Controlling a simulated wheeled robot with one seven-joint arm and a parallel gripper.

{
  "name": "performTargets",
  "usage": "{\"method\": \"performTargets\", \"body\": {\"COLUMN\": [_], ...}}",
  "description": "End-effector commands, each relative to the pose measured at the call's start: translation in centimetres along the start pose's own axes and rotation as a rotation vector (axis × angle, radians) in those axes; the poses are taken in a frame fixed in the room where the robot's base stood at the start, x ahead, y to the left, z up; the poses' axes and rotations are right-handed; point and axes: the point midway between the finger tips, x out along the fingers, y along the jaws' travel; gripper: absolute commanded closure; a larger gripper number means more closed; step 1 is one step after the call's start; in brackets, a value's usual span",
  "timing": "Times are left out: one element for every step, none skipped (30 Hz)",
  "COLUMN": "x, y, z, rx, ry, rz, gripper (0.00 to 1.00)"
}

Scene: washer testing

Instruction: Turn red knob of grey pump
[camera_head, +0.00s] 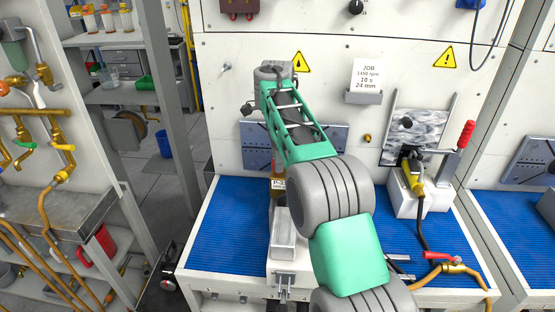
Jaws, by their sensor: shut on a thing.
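My green and grey arm (345,240) reaches up from the bottom and across the middle of the bench. Its far end (272,72) is in front of the white back panel. My gripper cannot be made out; the arm covers that area. A grey block-shaped unit (284,238) stands on a white base at the front of the bench, just left of the arm, partly covered. I cannot tell whether it belongs to the grey pump. A narrow red-orange part shows above it beside the arm; I cannot tell whether it is the red knob.
Blue ribbed matting (232,225) covers the bench, clear at the left. On the right stand a white fixture with a red handle (466,134) and a brass valve with a red lever (440,256). Brass pipes (50,190) and a metal post are at the left.

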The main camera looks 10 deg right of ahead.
Motion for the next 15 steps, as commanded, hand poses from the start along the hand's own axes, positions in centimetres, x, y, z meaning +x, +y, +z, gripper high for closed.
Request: {"method": "performTargets", "body": {"x": [0.06, 0.06, 0.07, 0.07, 0.07, 0.07, 0.08, 0.08, 0.08, 0.09, 0.09, 0.1, 0.11, 0.12, 0.13], "y": [0.02, 0.02, 0.02, 0.02, 0.02, 0.02, 0.02, 0.02, 0.02, 0.02, 0.02, 0.03, 0.03, 0.03, 0.03], "z": [0.0, 0.0, 0.0, 0.0, 0.01, 0.01, 0.01, 0.01, 0.0, 0.01, 0.01, 0.01, 0.01, 0.01, 0.02], "rx": [-0.012, -0.022, -0.037, -0.05, -0.066, -0.088, -0.108, -0.126, -0.156, -0.179, -0.204, -0.238, -0.264, -0.292, -0.33], "ry": [0.0, 0.0, 0.0, 0.0, 0.0, 0.0, 0.0, 0.0, 0.0, 0.0, 0.0, 0.0, 0.0, 0.0, 0.0], "rz": [0.001, 0.001, 0.001, 0.001, 0.001, 0.001, 0.001, 0.001, 0.001, 0.001, 0.001, 0.001, 0.002, 0.002, 0.002], "gripper": [1.0, 1.0, 1.0, 1.0, 1.0, 1.0, 1.0, 1.0, 1.0, 1.0, 1.0, 1.0, 1.0, 1.0, 1.0]}}
